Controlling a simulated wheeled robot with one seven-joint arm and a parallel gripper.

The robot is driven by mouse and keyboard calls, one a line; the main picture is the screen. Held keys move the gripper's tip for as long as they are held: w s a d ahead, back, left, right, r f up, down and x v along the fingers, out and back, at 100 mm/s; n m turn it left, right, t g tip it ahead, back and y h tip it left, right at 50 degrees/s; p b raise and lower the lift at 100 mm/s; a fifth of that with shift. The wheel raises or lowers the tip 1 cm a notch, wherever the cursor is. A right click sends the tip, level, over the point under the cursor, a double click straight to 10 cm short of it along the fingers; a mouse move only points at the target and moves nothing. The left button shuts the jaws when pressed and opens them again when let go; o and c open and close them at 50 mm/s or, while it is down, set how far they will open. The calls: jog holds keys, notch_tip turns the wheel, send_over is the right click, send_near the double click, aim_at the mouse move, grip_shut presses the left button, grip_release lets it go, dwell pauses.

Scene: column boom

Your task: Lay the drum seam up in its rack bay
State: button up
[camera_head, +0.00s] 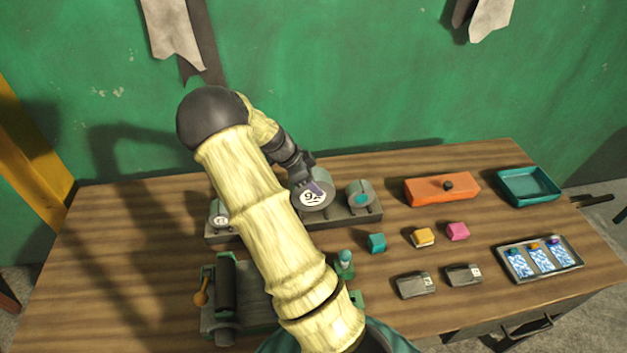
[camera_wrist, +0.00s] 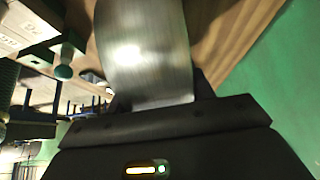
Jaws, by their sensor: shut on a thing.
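The drum (camera_head: 314,203) is a short metal cylinder with a white, dark-lettered label on its end face. My gripper (camera_head: 309,182) is shut on it from above. A small purple strip shows at the drum's top beside the jaws; I cannot tell if it is the seam. In the wrist view the drum's bare curved metal side (camera_wrist: 145,50) sits between my jaws (camera_wrist: 155,100), with no seam visible there. The grey rack (camera_head: 371,217) lies below the drum. I cannot tell whether the drum touches its bay. My arm hides much of the rack.
Other drums sit in the rack at left (camera_head: 219,212) and right (camera_head: 360,193). A roller device (camera_head: 226,290) and green bottle (camera_head: 345,264) stand in front. Right are small blocks (camera_head: 423,238), an orange box (camera_head: 442,190), a teal tray (camera_head: 528,187) and a grey tray (camera_head: 573,264).

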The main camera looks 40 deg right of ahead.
jog(key=shift+f+b, duration=0.9)
jog(key=shift+f, duration=0.35)
dwell(0.3)
dwell(0.4)
jog(key=o, duration=1.4)
jog(key=shift+c, duration=0.2)
jog(key=b+v, duration=0.2)
jog(key=v, duration=1.5)
jog(key=shift+r+b, duration=0.25)
jog(key=shift+b, duration=0.05)
jog(key=shift+w, duration=0.1)
